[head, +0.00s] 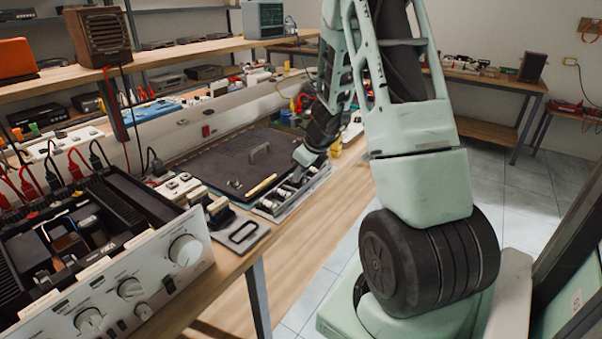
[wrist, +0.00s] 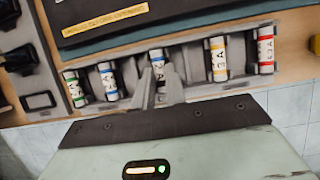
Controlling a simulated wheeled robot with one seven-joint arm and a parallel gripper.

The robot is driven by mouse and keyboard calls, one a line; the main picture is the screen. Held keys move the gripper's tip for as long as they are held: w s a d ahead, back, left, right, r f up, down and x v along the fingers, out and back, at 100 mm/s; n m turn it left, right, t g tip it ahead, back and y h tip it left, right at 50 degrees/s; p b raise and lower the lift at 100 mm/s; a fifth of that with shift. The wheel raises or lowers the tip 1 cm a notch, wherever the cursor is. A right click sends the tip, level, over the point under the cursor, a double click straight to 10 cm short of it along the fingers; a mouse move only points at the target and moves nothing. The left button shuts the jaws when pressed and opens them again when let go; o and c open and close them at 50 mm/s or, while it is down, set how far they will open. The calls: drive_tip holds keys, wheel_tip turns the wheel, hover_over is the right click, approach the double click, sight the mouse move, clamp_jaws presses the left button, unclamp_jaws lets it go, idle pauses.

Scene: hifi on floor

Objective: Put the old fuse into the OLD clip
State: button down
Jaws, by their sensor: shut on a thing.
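My gripper (wrist: 161,88) is shut on a white fuse with a blue band (wrist: 156,58), in the middle of a grey fuse tray (wrist: 192,82). The fuse stands upright in the wrist picture between the fingers; whether it is clear of the tray I cannot tell. The tray also holds a green-banded fuse (wrist: 74,88), another blue-banded fuse (wrist: 108,80), a yellow-banded fuse (wrist: 218,58) and a red-banded fuse (wrist: 265,50). In the head view my gripper (head: 297,180) is low over the tray (head: 318,181), mostly hidden by the arm. I cannot make out any OLD marking.
A black mat (head: 225,155) with a handle and a yellow label lies behind the tray. A grey plate with a black frame (head: 243,233) lies left of it. An opened amplifier (head: 130,285) stands at the bench's near left. The bench's front edge runs close by the tray.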

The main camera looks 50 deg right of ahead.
drive_tip(key=shift+f+b, duration=0.3)
idle(0.5)
drive_tip(key=c, duration=1.4)
unclamp_jaws()
drive_tip(key=shift+o, duration=0.2)
drive_tip(key=shift+r, duration=0.1)
drive_tip(key=p+v, duration=0.5)
drive_tip(key=v, duration=1.2)
drive_tip(key=shift+r, duration=0.1)
